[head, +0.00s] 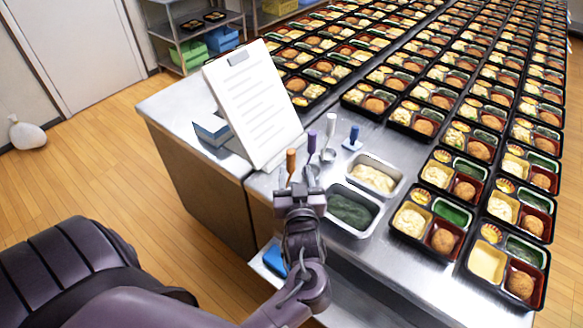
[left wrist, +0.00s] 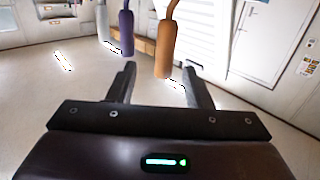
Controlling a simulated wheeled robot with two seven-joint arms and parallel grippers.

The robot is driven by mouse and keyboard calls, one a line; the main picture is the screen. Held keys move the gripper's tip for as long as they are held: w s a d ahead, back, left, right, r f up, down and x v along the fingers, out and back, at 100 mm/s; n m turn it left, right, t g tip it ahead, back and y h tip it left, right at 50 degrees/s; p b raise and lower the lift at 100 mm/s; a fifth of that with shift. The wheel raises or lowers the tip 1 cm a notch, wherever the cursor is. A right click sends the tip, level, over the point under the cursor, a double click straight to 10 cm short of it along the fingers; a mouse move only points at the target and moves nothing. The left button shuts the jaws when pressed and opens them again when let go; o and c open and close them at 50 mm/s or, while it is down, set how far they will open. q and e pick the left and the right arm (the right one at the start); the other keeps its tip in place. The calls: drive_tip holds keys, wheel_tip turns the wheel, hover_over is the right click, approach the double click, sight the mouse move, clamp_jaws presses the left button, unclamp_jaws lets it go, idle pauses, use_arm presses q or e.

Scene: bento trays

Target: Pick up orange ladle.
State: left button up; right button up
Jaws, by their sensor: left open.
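The orange ladle (head: 291,160) stands upright with its handle on top, at the near left corner of the steel table. Its lower part is hidden behind my left gripper (head: 299,190) in the head view. In the left wrist view the orange handle (left wrist: 165,48) shows between the two fingertips of my open left gripper (left wrist: 158,78), a little nearer the right finger. The fingers are not closed on it. I cannot tell the exact depth gap. My right gripper is not in view.
A purple-handled ladle (head: 312,140) and a white-handled one (head: 331,125) stand close by. A blue-handled tool (head: 353,138) is further right. A clipboard (head: 255,105) stands left. Steel pans (head: 362,233) sit right, with many bento trays (head: 424,240) beyond.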

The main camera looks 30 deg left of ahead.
sight(292, 155)
use_arm(q)
drive_tip(key=shift+w+a+r+y, duration=0.2)
drive_tip(key=shift+w+a, duration=0.25)
drive_tip(key=shift+a, duration=0.1)
drive_tip(key=shift+w+a+r+y, duration=0.2)
drive_tip(key=shift+w+a, duration=0.25)
drive_tip(key=shift+a, duration=0.05)
drive_tip(key=shift+w+a+r+p, duration=0.15)
drive_tip(key=shift+a+p, duration=0.05)
drive_tip(key=shift+p, duration=0.2)
drive_tip(key=shift+w+a+r+p, duration=0.6)
drive_tip(key=shift+w+a+p, duration=0.15)
drive_tip(key=shift+w+p, duration=0.3)
drive_tip(key=shift+w+a+f, duration=0.45)
drive_tip(key=shift+w+a, duration=0.35)
drive_tip(key=shift+w, duration=0.05)
drive_tip(key=c, duration=0.7)
drive_tip(key=shift+c, duration=1.2)
clamp_jaws()
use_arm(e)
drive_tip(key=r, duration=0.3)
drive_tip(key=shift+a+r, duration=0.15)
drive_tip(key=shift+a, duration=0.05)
